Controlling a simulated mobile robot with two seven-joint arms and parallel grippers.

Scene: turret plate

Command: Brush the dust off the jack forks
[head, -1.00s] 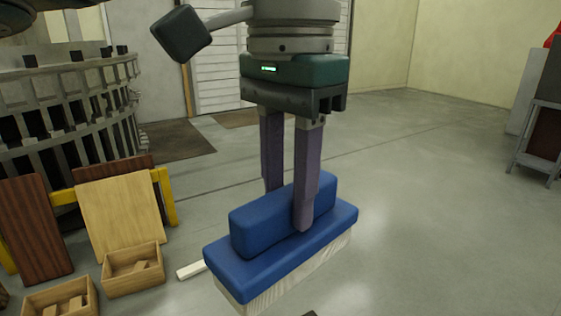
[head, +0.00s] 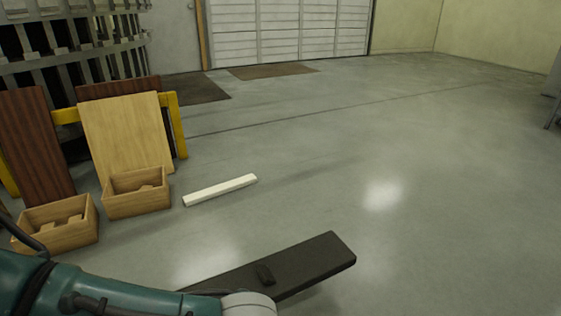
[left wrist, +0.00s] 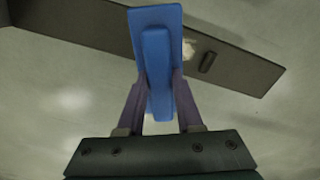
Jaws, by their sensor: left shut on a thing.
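My left gripper (left wrist: 160,88) is shut on the blue brush (left wrist: 155,45), its two purple fingers on either side of the brush's handle block. In the left wrist view the brush overlaps a long dark fork (left wrist: 105,22); I cannot tell whether the bristles touch it. A pale dusty patch (left wrist: 198,46) lies on the fork right beside the brush. The fork also shows in the head view (head: 318,258), at bottom centre, with a small dark block on it. The gripper and brush are outside the head view. My right gripper is in neither view.
Two wooden boxes (head: 137,192) and leaning boards (head: 125,135) on a yellow frame stand at left. A pale bar (head: 220,190) lies on the floor beyond the fork. The grey floor to the right is clear.

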